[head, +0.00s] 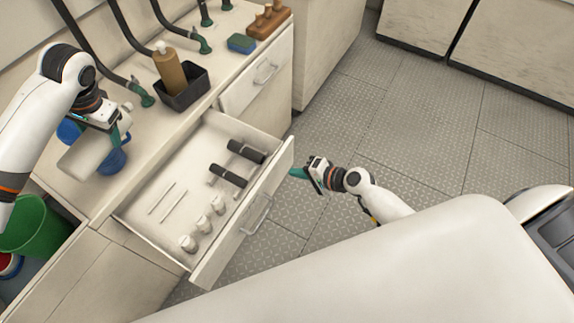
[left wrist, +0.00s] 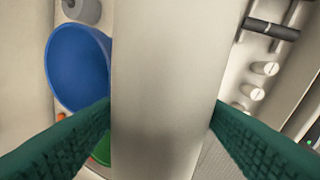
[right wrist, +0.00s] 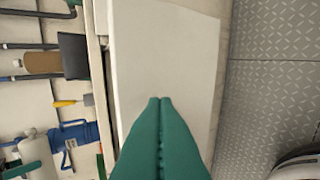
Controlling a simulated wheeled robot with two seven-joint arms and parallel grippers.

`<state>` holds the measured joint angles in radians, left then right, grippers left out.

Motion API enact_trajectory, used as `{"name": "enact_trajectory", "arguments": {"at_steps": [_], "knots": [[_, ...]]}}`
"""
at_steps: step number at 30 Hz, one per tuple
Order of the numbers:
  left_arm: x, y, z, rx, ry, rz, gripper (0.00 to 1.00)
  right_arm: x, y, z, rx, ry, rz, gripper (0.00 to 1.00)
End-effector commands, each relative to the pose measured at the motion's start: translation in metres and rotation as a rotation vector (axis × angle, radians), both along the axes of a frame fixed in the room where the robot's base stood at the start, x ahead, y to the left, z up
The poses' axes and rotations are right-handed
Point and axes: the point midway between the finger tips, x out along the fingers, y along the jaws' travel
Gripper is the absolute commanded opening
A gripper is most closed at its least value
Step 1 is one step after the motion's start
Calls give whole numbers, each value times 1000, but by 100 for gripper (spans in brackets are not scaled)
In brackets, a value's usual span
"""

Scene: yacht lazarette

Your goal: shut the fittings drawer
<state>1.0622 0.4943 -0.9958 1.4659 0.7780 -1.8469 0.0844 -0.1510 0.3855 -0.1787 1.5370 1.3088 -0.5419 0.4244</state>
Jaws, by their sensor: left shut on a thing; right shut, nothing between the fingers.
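The fittings drawer (head: 150,212) stands pulled out of the white cabinet in the head view. It holds dark-gripped fittings (head: 228,175), several pale round fittings (head: 204,224) and two thin rods. Its front panel (head: 228,242) has a metal handle (head: 258,215). My right gripper (head: 295,172) is shut and empty, just outside the front panel's far end. In the right wrist view its fingertips (right wrist: 160,100) overlap a pale panel (right wrist: 165,50); I cannot tell whether they touch. My left gripper (head: 110,130) is shut on a whitish cylinder (head: 85,158), also in the left wrist view (left wrist: 165,80), above the countertop.
A blue container (head: 112,160) is beside the held cylinder. A black bin with a brown bottle (head: 170,72), a blue sponge (head: 241,43) and a wooden block (head: 267,22) stand along the counter. A green bucket (head: 40,228) is lower left. The metal floor at right is clear.

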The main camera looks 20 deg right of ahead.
Motion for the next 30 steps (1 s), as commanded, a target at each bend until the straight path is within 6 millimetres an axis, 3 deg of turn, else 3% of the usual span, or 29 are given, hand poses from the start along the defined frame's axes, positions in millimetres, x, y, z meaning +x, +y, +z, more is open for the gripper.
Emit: {"name": "enact_trajectory", "arguments": {"at_steps": [6, 23, 30], "knots": [[0, 0, 11, -1, -1, 0, 40, 24, 18, 3, 0, -1, -1, 0], [0, 0, 11, -1, -1, 0, 40, 30, 23, 1, -1, -1, 0, 0], [0, 0, 8, 0, 0, 0, 40, 49, 38, 2, 1, -3, 0, 0]]}}
